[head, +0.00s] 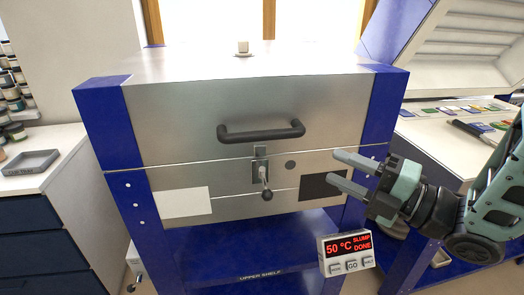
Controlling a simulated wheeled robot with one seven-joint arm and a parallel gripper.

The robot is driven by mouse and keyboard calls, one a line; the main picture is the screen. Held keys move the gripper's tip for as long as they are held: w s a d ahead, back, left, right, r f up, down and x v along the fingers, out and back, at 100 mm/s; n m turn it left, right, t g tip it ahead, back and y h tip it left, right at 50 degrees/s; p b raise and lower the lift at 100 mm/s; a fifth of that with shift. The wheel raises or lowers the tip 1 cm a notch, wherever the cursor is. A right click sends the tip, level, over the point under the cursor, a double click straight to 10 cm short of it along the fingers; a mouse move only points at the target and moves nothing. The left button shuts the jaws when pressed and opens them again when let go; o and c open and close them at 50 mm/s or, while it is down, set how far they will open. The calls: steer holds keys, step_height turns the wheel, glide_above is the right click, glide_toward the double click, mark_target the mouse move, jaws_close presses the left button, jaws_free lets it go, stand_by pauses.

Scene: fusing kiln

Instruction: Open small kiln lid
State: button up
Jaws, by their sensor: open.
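The small kiln is a steel box with blue corners in the middle of the head view. Its lid (240,105) is down, meeting the lower body along a seam. A dark bar handle (261,132) runs across the lid's front. Below it, a latch with a small lever (265,186) sits at the seam, the lever hanging down. My gripper (342,169) is open and empty, right of the latch and below the handle, in front of the dark panel. Its fingers point left. It appears apart from the handle and latch.
A controller (346,252) reading 50 °C, SLUMP DONE, is at the front below the kiln. A shelf (250,250) lies under the kiln. A counter with a grey tray (31,162) stands left. A white table with coloured pieces (460,111) stands right. A small knob (242,48) tops the lid.

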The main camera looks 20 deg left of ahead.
mark_target(269, 138)
steer(key=shift+n+g, duration=0.3)
steer(key=shift+n, duration=0.1)
steer(key=p+x, duration=0.1)
steer(key=x, duration=0.4)
steer(key=p+x, duration=0.1)
steer(key=x, duration=0.5)
steer(key=p+x, duration=0.1)
steer(key=x, duration=0.5)
steer(key=shift+s+a+r+p, duration=0.1)
steer(key=shift+s+r+p, duration=0.15)
steer(key=shift+r+p, duration=0.1)
jaws_close()
